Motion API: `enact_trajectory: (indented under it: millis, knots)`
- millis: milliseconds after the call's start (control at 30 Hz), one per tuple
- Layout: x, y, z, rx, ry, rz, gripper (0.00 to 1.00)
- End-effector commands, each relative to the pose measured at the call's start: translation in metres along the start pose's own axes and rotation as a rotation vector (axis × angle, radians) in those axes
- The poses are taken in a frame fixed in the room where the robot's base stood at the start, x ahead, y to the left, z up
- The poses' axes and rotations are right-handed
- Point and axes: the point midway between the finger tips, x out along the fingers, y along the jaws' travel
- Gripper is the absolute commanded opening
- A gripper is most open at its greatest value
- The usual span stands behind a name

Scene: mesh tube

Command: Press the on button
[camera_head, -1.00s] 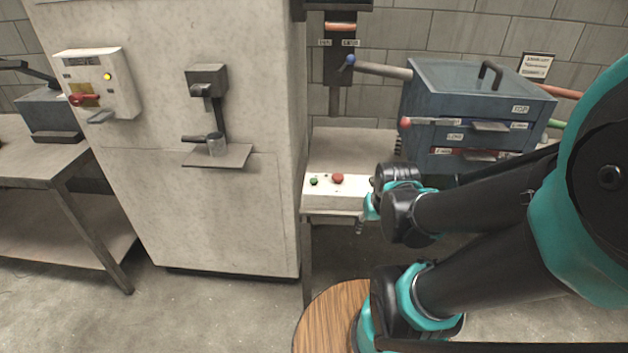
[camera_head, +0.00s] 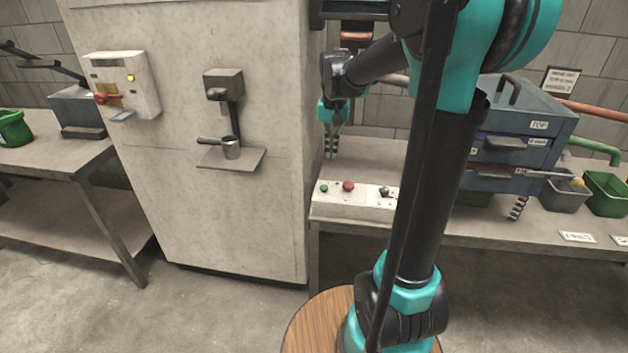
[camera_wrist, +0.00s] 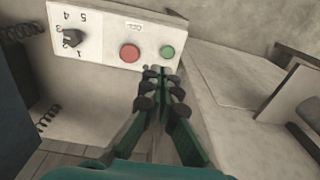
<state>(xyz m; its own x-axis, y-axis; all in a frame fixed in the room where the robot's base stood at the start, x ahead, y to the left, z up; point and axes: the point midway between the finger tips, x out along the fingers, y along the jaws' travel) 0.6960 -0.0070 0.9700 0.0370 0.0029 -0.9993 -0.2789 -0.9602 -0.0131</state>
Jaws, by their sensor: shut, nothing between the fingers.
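A white control panel (camera_head: 360,206) sits at the front edge of the workbench. A green button (camera_head: 324,188) is at its left end, with a red button (camera_head: 348,187) to the right of it. In the wrist view the panel (camera_wrist: 100,38) appears turned round, with the green button (camera_wrist: 167,52) to the right of the red button (camera_wrist: 130,54). My gripper (camera_head: 330,152) is shut and empty, pointing down above and behind the green button. In the wrist view the fingertips (camera_wrist: 160,72) lie just below the buttons, apparently apart from them.
A dial (camera_wrist: 72,38) is on the same panel. Blue drawers (camera_head: 520,130) stand to the right, partly hidden by my arm.

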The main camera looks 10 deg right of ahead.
Motion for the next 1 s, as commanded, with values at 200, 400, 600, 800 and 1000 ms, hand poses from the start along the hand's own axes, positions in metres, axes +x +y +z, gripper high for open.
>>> enact_trajectory:
  millis: [200, 400, 600, 800, 1000]
  knots:
    - [-0.012, -0.010, -0.017, 0.029, -0.032, 0.013, 0.00]
    - [-0.013, -0.011, -0.018, 0.032, -0.036, 0.014, 0.00]
    - [-0.011, -0.011, -0.018, 0.032, -0.035, 0.014, 0.00]
    - [0.007, -0.011, -0.017, 0.032, -0.035, 0.014, 0.00]
    - [0.045, -0.010, -0.016, 0.031, -0.035, 0.014, 0.00]
